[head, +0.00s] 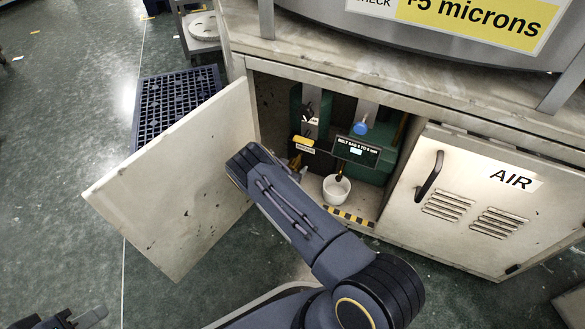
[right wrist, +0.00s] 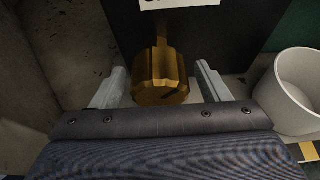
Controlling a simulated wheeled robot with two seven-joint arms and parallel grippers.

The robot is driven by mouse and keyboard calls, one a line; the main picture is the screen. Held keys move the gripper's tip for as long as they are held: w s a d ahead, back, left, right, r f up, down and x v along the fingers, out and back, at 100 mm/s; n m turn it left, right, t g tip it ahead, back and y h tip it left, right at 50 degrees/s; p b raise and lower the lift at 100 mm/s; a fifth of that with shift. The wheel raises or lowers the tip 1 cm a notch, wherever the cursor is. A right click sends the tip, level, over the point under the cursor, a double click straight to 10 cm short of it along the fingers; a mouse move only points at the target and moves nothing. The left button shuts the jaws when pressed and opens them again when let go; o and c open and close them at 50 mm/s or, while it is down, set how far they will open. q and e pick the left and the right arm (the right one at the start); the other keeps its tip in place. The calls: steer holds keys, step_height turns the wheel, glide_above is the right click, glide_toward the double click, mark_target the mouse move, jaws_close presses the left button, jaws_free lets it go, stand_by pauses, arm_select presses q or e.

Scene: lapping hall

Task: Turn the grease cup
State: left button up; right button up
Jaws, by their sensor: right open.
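The grease cup (right wrist: 161,78) is a brass-coloured, faceted cap below a narrower stem. In the right wrist view it sits between the two pale fingers of my right gripper (right wrist: 160,84). The fingers are apart, one on each side, with a visible gap to the cup.
A white pot (head: 336,189) stands on the cabinet floor, right of the grease cup. The open door (head: 170,185) is on the left; a closed AIR door (head: 470,205) is on the right. A yellow-topped part (head: 302,143) and a labelled green housing (head: 365,165) crowd the opening.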

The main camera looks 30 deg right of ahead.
steer(key=c, duration=1)
steer(key=shift+o, duration=0.2)
steer(key=m+t+y+p, duration=0.1)
steer(key=m+t+p, duration=0.1)
steer(key=m+p, duration=0.1)
steer(key=shift+s+m, duration=0.15)
steer(key=shift+m, duration=0.15)
steer(key=shift+f+m+t+y+p, duration=0.1)
steer(key=shift+m+t+y+p, duration=0.45)
steer(key=shift+m+t, duration=0.4)
steer(key=shift+m, duration=0.35)
steer(key=o, duration=1)
steer(key=shift+c, duration=0.2)
